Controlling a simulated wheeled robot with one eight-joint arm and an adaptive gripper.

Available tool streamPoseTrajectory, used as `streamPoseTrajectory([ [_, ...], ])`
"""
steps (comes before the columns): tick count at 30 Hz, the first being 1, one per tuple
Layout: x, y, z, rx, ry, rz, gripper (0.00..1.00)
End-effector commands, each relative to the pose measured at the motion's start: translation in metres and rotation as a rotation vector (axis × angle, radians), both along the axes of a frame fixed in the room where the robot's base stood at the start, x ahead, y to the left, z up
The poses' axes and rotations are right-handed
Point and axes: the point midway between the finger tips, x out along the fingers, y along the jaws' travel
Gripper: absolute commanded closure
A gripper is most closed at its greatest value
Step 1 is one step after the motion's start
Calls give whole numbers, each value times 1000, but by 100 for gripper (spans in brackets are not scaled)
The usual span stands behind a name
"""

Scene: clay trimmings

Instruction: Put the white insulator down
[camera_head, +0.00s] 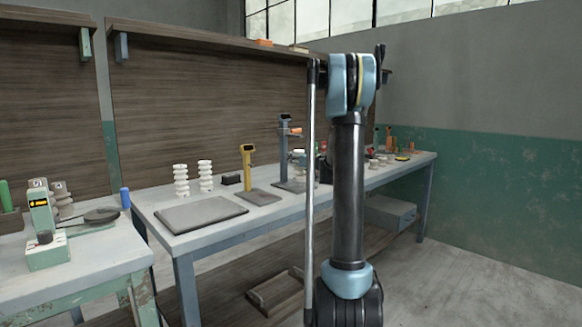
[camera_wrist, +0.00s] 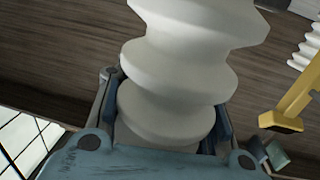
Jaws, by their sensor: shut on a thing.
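A white ribbed insulator (camera_wrist: 185,75) fills the middle of the wrist view. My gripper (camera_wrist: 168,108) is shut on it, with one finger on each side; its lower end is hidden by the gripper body. In the head view my arm hides most of the gripper, and I cannot clearly make out the held insulator there. Two more white insulators stand upright on the long table, a left one (camera_head: 181,181) and a right one (camera_head: 205,176). Part of a white ribbed piece (camera_wrist: 309,48) also shows at the right edge of the wrist view.
A grey flat mat (camera_head: 200,214) lies at the front left of the long table (camera_head: 160,222), bare on top. A yellow stand (camera_head: 247,168) and a grey stand (camera_head: 285,150) rise beyond it. Several small items crowd the far end. A shelf (camera_head: 200,38) overhangs the table.

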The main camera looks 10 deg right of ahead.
Motion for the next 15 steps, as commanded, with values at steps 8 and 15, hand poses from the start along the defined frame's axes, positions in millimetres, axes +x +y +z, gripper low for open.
streamPoseTrajectory([
  [8,15,8,0,0,0,0,100],
  [15,15,7,-31,0,0,-2,100],
])
